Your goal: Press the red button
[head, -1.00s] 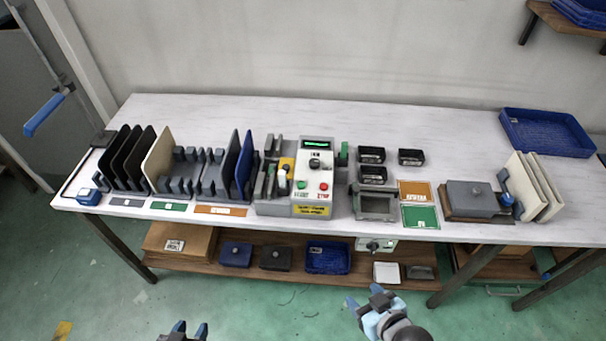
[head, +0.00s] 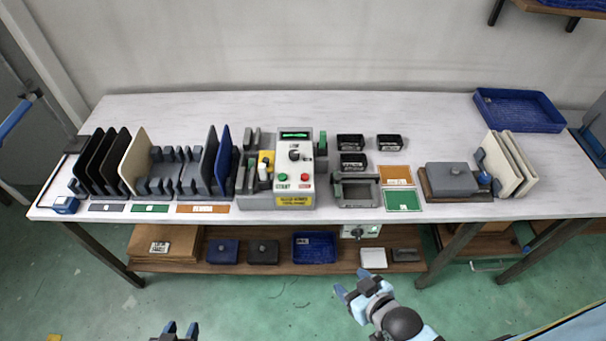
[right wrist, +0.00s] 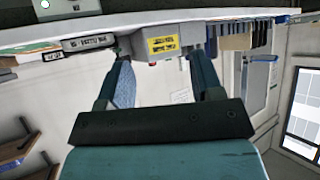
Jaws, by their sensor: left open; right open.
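The red button (head: 305,178) sits on the sloped front of a white and grey control box (head: 295,153) in the middle of the table. A green button (head: 283,177) is to its left and a dark knob (head: 294,155) above. My right gripper (head: 357,284) is open and empty, in front of the table and below its edge, to the right of the box. In the right wrist view its fingers (right wrist: 160,85) are spread, with the box's yellow label (right wrist: 163,45) beyond them. My left gripper (head: 180,328) is open at the bottom edge, far from the box.
Racks with dark, cream and blue panels (head: 221,160) stand left of the box. Small black bins (head: 351,142), a grey frame (head: 357,203), and orange and green cards (head: 403,201) lie to its right. A blue tray (head: 520,126) is at the back right. A lower shelf (head: 205,262) holds several items.

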